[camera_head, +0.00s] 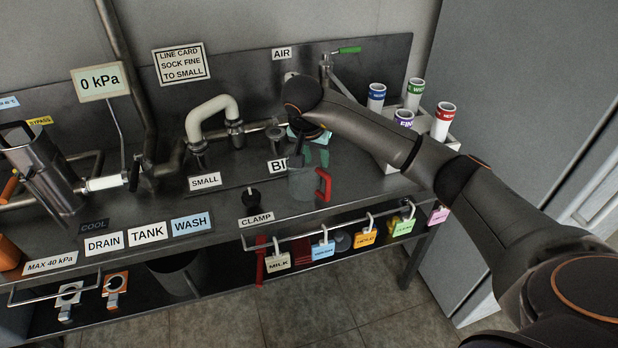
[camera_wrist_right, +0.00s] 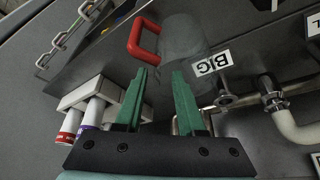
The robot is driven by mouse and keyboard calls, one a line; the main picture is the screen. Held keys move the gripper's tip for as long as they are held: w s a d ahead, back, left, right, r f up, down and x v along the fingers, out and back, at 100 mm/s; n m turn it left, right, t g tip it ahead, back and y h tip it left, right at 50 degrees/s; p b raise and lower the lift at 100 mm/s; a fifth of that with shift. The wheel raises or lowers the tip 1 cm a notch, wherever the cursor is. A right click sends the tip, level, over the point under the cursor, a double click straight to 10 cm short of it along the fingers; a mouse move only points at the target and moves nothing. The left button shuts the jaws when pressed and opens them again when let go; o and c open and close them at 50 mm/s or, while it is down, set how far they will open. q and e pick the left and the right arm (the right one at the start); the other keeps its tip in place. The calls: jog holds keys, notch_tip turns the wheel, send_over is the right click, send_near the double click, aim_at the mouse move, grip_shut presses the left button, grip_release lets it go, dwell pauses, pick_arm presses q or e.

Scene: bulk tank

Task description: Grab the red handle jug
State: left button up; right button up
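The jug (camera_head: 302,186) is a grey, see-through vessel with a red handle (camera_head: 323,184) on its right side. It stands on the steel bench near the front edge, below the partly hidden "BIG" label. In the right wrist view the jug (camera_wrist_right: 185,42) lies just beyond the fingertips, with its red handle (camera_wrist_right: 141,40) to the left. My right gripper (camera_head: 311,158) has green fingers and is behind the jug in the head view. In the wrist view the right gripper (camera_wrist_right: 162,74) is open, with nothing between its fingers. My left gripper is out of view.
A black clamp knob (camera_head: 252,195) stands left of the jug. A white rack (camera_head: 437,128) with several labelled tubes is at the right. A rail (camera_head: 290,237) with hanging tags runs below the bench edge. A pale bent pipe (camera_head: 205,112) rises behind.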

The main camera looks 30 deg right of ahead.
aim_at(319, 163)
jog(key=x, duration=0.3)
jog(key=shift+d+f, duration=0.2)
grip_shut()
dwell(1.3)
